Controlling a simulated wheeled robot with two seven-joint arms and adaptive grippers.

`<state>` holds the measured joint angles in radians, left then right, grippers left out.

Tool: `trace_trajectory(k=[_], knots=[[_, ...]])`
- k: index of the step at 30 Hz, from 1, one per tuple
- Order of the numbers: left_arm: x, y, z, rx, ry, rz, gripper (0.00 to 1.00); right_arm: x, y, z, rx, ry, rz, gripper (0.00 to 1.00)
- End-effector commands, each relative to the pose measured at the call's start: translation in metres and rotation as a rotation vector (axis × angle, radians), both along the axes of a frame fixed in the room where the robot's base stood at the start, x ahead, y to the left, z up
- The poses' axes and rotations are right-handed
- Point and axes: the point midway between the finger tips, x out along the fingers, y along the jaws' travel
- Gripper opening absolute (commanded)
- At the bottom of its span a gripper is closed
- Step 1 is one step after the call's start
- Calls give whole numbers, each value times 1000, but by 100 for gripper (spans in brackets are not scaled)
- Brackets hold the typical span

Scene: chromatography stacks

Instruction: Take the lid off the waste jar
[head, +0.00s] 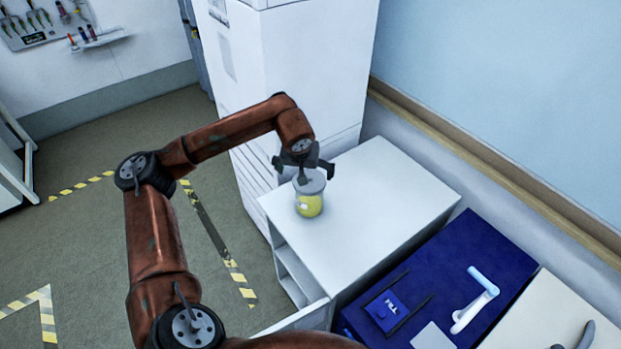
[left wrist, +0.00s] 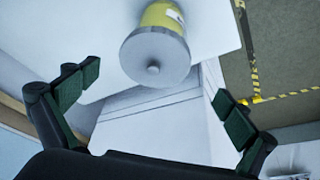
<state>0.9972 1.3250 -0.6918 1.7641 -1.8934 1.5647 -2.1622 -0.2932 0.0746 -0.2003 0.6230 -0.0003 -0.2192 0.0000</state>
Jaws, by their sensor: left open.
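The waste jar (head: 309,204) is yellow with a pale label and stands upright on a white cabinet top. Its grey lid (head: 314,184) sits on the jar, partly hidden by my left gripper. In the left wrist view the lid (left wrist: 155,57) is a round grey disc with a small knob, and the yellow jar (left wrist: 163,16) shows behind it. My left gripper (head: 304,171) is above the lid in the head view. In the left wrist view its two fingers (left wrist: 158,104) are spread wide and empty, with the lid ahead of them and apart from both. My right gripper is not in view.
The white cabinet top (head: 385,190) is clear around the jar. A tall white unit (head: 310,60) stands behind it. A blue surface (head: 470,250) at the lower right carries a white pipette-like tool (head: 474,300) and a blue box (head: 387,310).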

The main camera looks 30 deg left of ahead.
Motion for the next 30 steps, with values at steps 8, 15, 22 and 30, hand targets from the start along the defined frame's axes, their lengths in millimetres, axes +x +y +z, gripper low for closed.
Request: trace_trajectory(k=[8,15,22,30], knots=[[14,-2,-25,-1,3,-4,99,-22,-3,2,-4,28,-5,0],[23,3,-50,-1,1,-2,99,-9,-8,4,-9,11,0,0],[23,4,-50,0,0,-1,96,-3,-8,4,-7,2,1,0],[23,5,-50,0,0,-1,77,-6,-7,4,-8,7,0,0]])
